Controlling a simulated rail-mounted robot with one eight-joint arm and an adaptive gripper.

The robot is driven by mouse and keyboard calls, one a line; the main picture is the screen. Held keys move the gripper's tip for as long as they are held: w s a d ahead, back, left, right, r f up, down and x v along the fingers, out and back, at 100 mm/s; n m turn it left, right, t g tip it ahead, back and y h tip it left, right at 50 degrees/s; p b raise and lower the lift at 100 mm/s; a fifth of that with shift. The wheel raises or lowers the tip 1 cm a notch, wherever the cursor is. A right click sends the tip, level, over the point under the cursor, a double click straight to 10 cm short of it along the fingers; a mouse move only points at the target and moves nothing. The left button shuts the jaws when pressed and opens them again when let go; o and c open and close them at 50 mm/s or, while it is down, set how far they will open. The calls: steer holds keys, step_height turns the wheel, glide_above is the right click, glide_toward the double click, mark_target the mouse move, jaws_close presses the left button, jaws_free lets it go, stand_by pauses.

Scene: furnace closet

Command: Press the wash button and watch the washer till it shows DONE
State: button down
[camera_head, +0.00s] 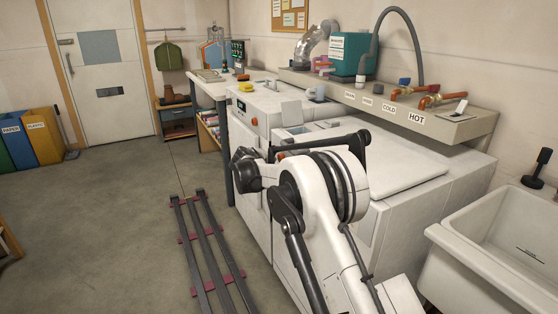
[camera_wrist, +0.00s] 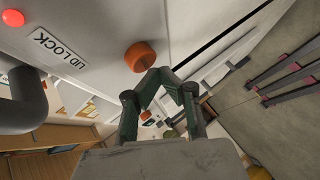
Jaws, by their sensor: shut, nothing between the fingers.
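An orange round button or knob (camera_wrist: 139,57) stands out from a white machine face in the wrist view. No wash label shows on it. My gripper (camera_wrist: 168,72) is shut and empty, its fingertips just beside and below the button in the picture; I cannot tell whether they touch it. A lit red lamp (camera_wrist: 13,18) sits near a LID LOCK label (camera_wrist: 60,49). In the head view my arm covers much of the near white machine (camera_head: 405,165). The white machine behind it has a small dark display (camera_head: 241,106), unreadable here, and a red button (camera_head: 254,121).
A shelf with pipes and labels (camera_head: 440,118) runs behind the machines. A white sink (camera_head: 500,245) stands at the right. A dark rail frame (camera_head: 208,250) lies on the floor at left of the machines. The grey floor (camera_head: 120,220) further left is clear.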

steer(key=shift+s+a, duration=0.1)
steer(key=shift+a, duration=0.1)
steer(key=shift+s+a, duration=0.4)
steer(key=shift+a, duration=0.3)
steer(key=shift+s+a, duration=0.4)
steer(key=shift+a, duration=0.3)
steer(key=shift+s+a, duration=0.4)
steer(key=shift+a, duration=0.3)
